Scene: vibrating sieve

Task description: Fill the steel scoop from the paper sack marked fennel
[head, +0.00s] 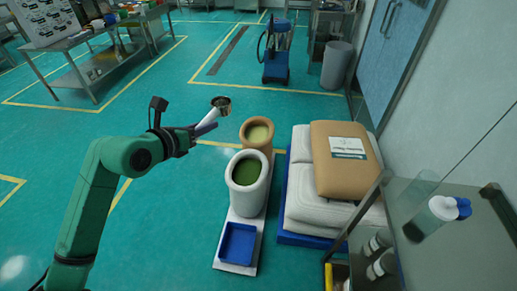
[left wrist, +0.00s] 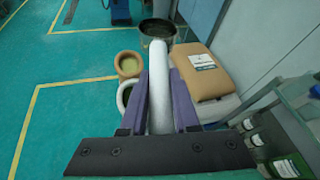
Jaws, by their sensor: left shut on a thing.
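My left gripper (head: 207,126) is shut on the pale handle of the steel scoop (head: 221,103). The scoop's round bowl is held up in the air, above and to the left of the open sacks in the head view. In the left wrist view the handle runs between the purple fingers to the metal bowl (left wrist: 158,30). I cannot tell whether the bowl holds anything. A tan open sack (head: 245,142), holding yellowish-green stuff, stands behind a white open sack (head: 248,200), holding darker green stuff. No fennel marking is readable on either. My right gripper is out of view.
A blue tray (head: 237,243) sits in front of the white sack. To the right, a closed brown sack (head: 337,184) with a label lies on white sacks on a blue pallet. A glass-topped shelf with bottles stands front right. The floor to the left is clear.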

